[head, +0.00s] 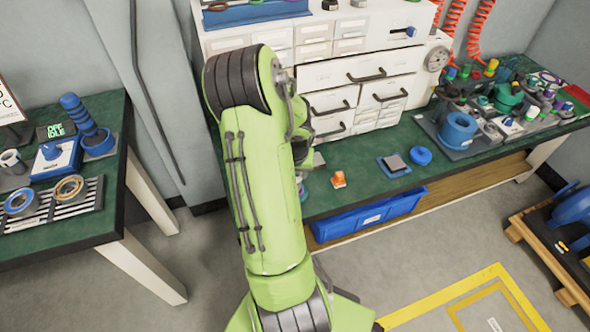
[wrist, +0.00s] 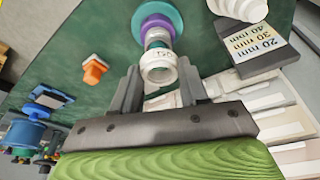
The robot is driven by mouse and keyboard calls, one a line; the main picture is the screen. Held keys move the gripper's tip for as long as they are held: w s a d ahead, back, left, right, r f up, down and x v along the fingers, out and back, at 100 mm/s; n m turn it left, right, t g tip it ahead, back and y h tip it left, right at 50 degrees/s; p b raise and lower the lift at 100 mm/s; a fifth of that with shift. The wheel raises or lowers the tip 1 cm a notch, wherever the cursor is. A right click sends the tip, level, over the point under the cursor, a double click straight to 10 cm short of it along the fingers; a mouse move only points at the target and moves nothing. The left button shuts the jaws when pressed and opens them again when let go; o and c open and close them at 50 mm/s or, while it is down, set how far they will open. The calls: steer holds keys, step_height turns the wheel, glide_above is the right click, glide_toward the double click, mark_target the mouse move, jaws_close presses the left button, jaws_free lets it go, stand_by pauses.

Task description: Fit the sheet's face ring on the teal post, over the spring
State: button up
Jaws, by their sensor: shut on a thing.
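In the wrist view my gripper (wrist: 159,67) has its two grey fingers on either side of a white ring (wrist: 159,70) with dark marking on it, and is shut on it. Just beyond the ring stands the teal post (wrist: 160,10), with a wide teal base and a purple collar (wrist: 154,27). A narrower grey and white part, perhaps the spring, shows between the collar and the ring. The ring looks roughly in line with the post; I cannot tell whether it is around the tip.
An orange piece (wrist: 95,70) stands left of the post. A size card (wrist: 256,40) and white stepped cone (wrist: 240,8) stand right. Rings lie on a left-table rack (head: 85,205).

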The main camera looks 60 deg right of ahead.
steer(key=shift+f, duration=0.15)
steer(key=o, duration=1.1)
steer(key=shift+o, duration=0.2)
step_height(320, 180, up, 7)
steer(key=p, duration=0.5)
